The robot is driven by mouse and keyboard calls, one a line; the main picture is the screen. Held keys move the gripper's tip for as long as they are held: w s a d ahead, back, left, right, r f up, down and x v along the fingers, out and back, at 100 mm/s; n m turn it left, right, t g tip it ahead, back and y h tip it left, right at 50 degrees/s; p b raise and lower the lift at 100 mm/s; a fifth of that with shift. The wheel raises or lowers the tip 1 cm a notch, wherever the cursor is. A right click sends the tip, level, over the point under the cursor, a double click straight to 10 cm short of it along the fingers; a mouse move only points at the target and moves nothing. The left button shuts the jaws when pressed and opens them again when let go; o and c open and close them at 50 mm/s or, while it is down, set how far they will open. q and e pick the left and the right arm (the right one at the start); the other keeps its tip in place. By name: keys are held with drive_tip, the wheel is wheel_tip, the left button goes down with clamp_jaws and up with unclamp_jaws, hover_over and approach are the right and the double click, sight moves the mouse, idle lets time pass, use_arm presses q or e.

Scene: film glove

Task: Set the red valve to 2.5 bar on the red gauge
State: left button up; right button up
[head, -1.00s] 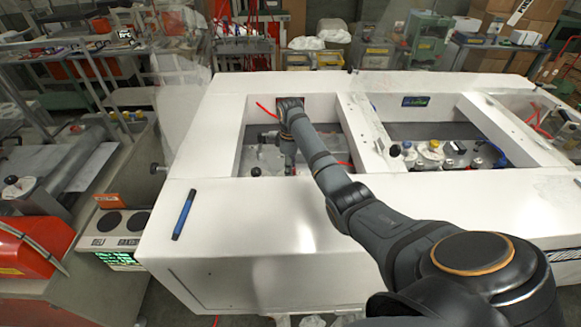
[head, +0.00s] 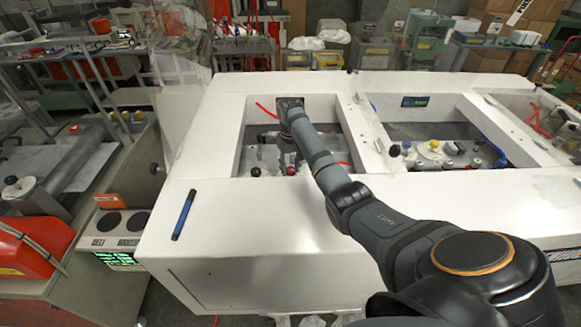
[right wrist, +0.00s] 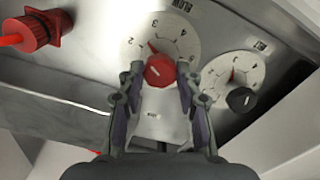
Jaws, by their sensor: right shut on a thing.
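The red valve (right wrist: 159,70) is a round red knob with a white mark, at the upper middle of the right wrist view. It sits just below the white face of the red gauge (right wrist: 170,28) and hides part of it. The gauge's red needle (right wrist: 152,46) points up and left, at the left part of the scale past the 2; the exact reading is too small to tell. My right gripper (right wrist: 159,74) has a finger on each side of the knob and is shut on it. In the head view, the red valve (head: 290,170) shows small below my right wrist. My left gripper is out of view.
A second white gauge (right wrist: 220,72) with a black knob (right wrist: 241,99) stands close at right. A red connector (right wrist: 38,30) sits on the metal panel at left. White frame walls (head: 228,140) enclose the recess. A blue marker (head: 183,215) lies on the white front surface.

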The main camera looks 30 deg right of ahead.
sight(291, 169)
drive_tip(key=m, duration=0.5)
drive_tip(key=shift+w+d+r, duration=0.1)
drive_tip(key=shift+r, duration=0.05)
drive_tip(key=shift+m, duration=0.4)
drive_tip(key=o, duration=1.2)
drive_tip(key=shift+c, duration=0.2)
wheel_tip(291, 169, up, 7)
drive_tip(key=shift+r, duration=0.2)
